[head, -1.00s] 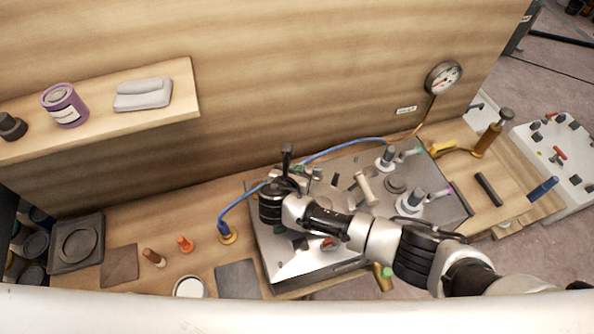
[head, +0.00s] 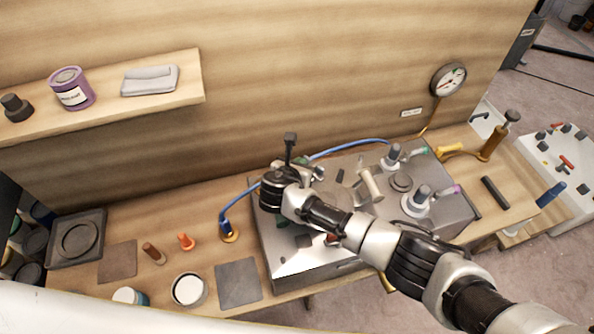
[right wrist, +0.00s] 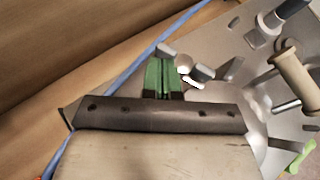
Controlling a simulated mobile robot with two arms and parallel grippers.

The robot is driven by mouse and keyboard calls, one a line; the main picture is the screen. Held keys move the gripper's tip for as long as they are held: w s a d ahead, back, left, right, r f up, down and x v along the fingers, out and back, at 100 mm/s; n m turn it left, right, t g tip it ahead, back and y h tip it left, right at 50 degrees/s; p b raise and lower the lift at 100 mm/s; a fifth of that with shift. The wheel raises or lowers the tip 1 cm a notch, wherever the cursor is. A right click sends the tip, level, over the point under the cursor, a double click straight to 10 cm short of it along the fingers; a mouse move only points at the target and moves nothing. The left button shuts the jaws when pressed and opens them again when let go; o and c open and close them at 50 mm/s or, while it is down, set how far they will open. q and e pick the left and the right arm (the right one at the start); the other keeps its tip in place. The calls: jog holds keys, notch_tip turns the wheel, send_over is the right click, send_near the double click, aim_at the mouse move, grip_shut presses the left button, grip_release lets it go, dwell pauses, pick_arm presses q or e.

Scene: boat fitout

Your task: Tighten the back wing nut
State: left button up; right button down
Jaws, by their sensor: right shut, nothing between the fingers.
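My right gripper (head: 308,167) is over the back left part of the grey metal panel (head: 295,262), mostly hidden by its own wrist in the head view. In the right wrist view its two green fingers (right wrist: 164,76) are pressed together, with nothing between them. Small grey metal pieces (right wrist: 202,73) lie just right of the fingertips, perhaps the back wing nut; they also show in the head view (head: 320,171). Whether the fingers touch them I cannot tell. A round silver plate (right wrist: 257,118) is partly hidden behind the gripper. My left gripper is out of view.
A blue hose (head: 345,147) runs behind the gripper along the wooden wall. A beige-handled part (head: 370,184) and valves (head: 418,200) stand on the panel to the right. An open white can (head: 188,289) and a grey mat (head: 238,282) lie front left.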

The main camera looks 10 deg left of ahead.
jog(key=v, duration=1)
jog(key=shift+s+b, duration=0.15)
jog(key=shift+b, duration=0.25)
